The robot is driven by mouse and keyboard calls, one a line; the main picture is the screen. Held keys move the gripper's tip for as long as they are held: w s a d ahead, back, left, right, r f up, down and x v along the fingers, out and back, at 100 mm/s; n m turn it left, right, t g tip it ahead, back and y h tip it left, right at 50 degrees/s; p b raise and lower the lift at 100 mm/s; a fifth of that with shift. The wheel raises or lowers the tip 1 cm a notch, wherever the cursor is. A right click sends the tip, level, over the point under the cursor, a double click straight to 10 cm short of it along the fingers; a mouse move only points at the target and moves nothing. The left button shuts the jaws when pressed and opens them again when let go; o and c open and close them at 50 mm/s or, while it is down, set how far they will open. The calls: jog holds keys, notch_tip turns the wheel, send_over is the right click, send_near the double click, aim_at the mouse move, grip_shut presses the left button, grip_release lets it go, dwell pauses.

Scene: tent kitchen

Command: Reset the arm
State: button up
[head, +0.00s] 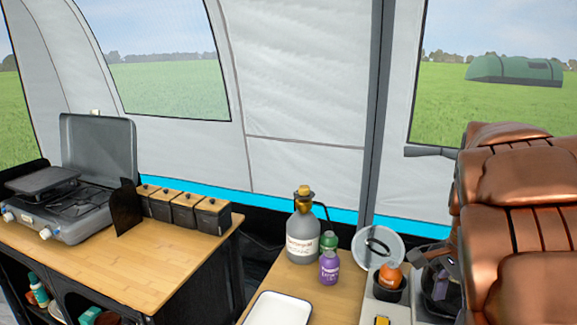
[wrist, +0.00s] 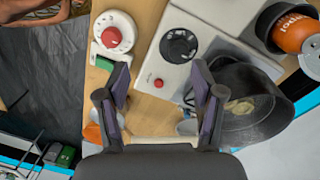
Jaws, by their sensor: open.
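My gripper (wrist: 162,95) shows in the wrist view with its two dark fingers spread apart and nothing between them. It is above a wooden worktop (wrist: 150,25) and a white appliance (wrist: 205,22) with a black round part and a red button. A black pot (wrist: 262,125) with something pale inside is close to the right finger. A white round device with a red knob (wrist: 112,38) is near the left finger. In the head view I cannot clearly make out my gripper.
An orange container (head: 391,275) sits in a black cup beside a clear lid (head: 378,246). A grey bottle (head: 303,240), a purple bottle (head: 329,268) and a white tray (head: 277,310) are on the middle counter. A stove (head: 62,210) and several canisters (head: 185,209) occupy the left counter, whose front is clear.

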jog(key=s+a+f+n+p, duration=0.1)
jog(key=s+a+n+p, duration=0.1)
jog(key=s+a+n, duration=0.5)
jog(key=s+a+f+n+g+p, duration=0.1)
jog(key=s+a+n+p, duration=0.1)
jog(key=s+a+n, duration=0.5)
jog(key=s+n, duration=0.3)
jog(key=s, duration=0.3)
jog(key=shift+f, duration=0.3)
jog(key=shift+s+f, duration=0.1)
jog(key=shift+s, duration=0.05)
jog(key=shift+c, duration=0.3)
